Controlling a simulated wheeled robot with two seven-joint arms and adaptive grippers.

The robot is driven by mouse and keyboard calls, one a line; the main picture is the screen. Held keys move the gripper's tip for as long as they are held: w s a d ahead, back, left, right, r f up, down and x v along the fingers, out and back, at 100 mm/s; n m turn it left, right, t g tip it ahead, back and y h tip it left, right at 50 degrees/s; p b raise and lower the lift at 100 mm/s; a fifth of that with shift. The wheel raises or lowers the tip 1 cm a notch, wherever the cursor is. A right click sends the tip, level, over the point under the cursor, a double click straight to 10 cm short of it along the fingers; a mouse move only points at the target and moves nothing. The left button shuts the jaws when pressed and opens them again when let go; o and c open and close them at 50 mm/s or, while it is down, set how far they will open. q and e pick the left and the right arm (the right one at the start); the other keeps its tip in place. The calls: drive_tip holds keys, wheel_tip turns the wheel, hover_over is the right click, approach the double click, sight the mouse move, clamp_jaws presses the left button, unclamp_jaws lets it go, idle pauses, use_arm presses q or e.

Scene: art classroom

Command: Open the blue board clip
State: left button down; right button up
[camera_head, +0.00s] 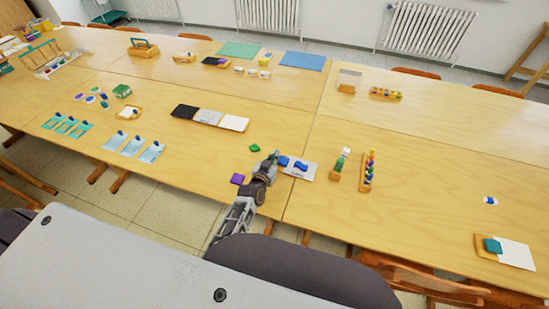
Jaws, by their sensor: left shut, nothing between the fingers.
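A pale board (307,174) lies near the front edge of the table, just left of a pair of wooden racks. Two blue pieces are on it: a blue piece at its left end (284,161) and a wavy blue piece (301,165) beside it. I cannot tell which is the clip, nor whether it is open. My left gripper (274,157) is shut and empty, its tips close to the left blue piece. Contact cannot be told at this size. A teal-blue clip-like piece (493,246) also sits on a wooden board at the far right. My right gripper is not in view.
A green piece (254,148) and a purple block (237,179) lie left of my gripper. Racks with colored pieces (367,172) stand to the right. A tray of black, grey and white squares (208,118) lies farther back. The table's right middle is mostly clear.

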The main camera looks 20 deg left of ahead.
use_arm(q)
drive_tip(key=shift+a+f+n+b, duration=0.2)
drive_tip(key=shift+f+n+b, duration=0.1)
drive_tip(key=shift+f+n, duration=0.35)
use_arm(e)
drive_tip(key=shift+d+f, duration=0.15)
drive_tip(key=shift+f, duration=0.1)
use_arm(q)
drive_tip(key=shift+r, duration=0.15)
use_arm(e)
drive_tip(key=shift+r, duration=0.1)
